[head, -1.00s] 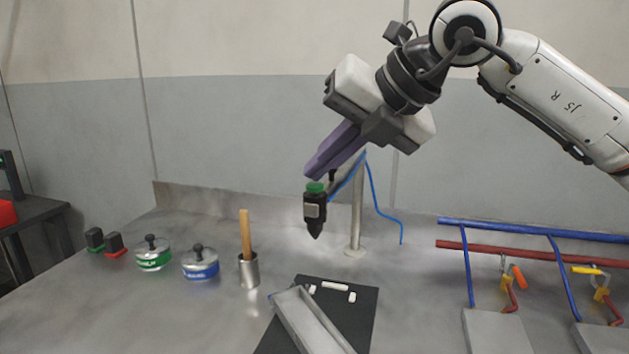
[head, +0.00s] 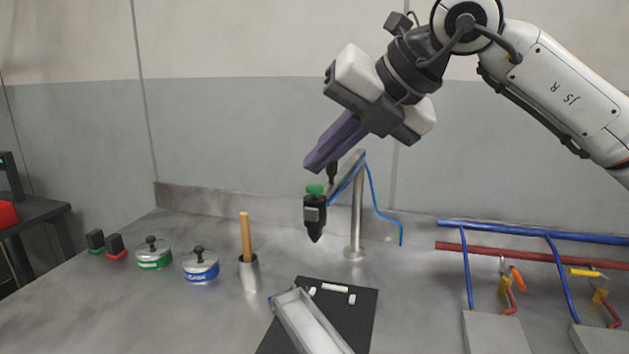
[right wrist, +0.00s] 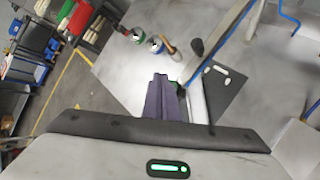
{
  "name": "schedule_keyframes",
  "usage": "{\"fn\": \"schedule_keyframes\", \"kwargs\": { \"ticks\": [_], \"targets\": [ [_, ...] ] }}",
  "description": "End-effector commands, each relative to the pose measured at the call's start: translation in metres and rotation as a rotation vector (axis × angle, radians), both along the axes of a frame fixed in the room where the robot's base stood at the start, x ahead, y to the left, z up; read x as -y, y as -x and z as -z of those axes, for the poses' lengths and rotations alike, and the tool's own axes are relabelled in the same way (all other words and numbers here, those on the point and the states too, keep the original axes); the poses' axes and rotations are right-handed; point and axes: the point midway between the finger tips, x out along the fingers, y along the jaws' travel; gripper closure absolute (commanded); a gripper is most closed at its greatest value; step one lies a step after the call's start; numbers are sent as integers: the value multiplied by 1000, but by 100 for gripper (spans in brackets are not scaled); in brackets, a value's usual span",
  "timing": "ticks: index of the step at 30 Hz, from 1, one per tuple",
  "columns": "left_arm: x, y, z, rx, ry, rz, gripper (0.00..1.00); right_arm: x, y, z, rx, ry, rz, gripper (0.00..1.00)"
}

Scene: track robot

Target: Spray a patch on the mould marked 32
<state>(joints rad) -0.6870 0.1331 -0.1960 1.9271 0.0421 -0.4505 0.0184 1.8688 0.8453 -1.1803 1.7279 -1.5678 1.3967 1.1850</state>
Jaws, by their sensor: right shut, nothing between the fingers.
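My right gripper (head: 319,165) is shut and empty, its purple fingers pointing down-left just above the green button (head: 315,189) of a black spray head (head: 315,213). A small gap shows between fingertips and button. The spray head hangs nozzle down from a metal stand (head: 357,215). Below it, a long grey metal mould (head: 290,316) lies slanted on a black mat (head: 354,318); its inside looks whitish. No number is legible on it. In the right wrist view the fingers (right wrist: 161,84) partly hide the mould (right wrist: 195,105). My left gripper is out of view.
Left of the mat stand a metal cup (head: 249,274) with a wooden handle, blue-banded (head: 201,268) and green-banded (head: 153,256) lidded tins, and two small black blocks. Blue and red pipes (head: 545,255) with valves run at right. A blue hose hangs behind the stand.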

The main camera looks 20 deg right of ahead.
Motion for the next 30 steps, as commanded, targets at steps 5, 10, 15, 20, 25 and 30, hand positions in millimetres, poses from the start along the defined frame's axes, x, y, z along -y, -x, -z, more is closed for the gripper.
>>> {"fn": "schedule_keyframes", "kwargs": {
  "ticks": [5,10,15,20,25,30],
  "targets": [
    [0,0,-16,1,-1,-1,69,-1,0,-22,1,-1,-2,100],
    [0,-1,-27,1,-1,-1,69,0,0,-40,2,-2,-1,100],
    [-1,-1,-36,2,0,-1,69,0,0,-52,0,-1,-1,100],
    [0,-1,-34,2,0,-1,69,0,0,-52,0,0,0,100],
    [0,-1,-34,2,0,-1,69,0,0,-52,0,-1,-1,100],
    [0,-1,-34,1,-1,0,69,0,0,-52,0,-1,-1,100]
  ]
}}
